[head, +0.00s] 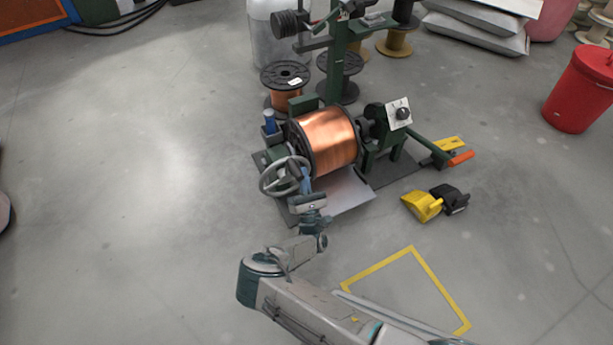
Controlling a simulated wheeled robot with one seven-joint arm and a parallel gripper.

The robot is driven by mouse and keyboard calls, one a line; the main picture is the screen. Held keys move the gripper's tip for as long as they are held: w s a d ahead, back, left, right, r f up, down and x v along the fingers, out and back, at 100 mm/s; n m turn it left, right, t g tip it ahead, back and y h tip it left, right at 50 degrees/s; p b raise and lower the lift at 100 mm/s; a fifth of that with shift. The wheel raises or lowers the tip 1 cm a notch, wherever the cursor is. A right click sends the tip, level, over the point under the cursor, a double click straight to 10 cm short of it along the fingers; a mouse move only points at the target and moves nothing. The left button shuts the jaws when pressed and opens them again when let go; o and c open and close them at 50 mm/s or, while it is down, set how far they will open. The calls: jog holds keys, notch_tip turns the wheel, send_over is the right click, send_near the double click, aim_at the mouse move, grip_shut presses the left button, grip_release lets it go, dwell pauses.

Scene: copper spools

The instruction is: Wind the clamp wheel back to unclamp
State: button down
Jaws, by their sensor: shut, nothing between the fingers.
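The clamp wheel (284,176) is a grey spoked handwheel on the left end of the green spool machine. A large copper spool (329,139) with black flanges sits in the machine just right of the wheel. My gripper (306,184) is at the lower right of the wheel, close to its rim. Its fingers are small here and partly lost against the wheel and the machine. They are shut with nothing held. I cannot tell whether they touch the rim.
A light plate (343,193) lies below the spool. A yellow and black pedal pair (436,203) stands on the floor to the right. A lever with an orange grip (460,158) sticks out on the right. A red bin (583,90) stands farther right. The floor at left is clear.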

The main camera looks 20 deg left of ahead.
jog(key=shift+a+r+n, duration=0.1)
jog(key=shift+n, duration=0.3)
dwell(1.0)
dwell(0.7)
jog(key=w+d+r+p, duration=0.1)
jog(key=d+r+p, duration=0.7)
jog(key=d+r, duration=0.3)
jog(key=shift+w+d, duration=0.35)
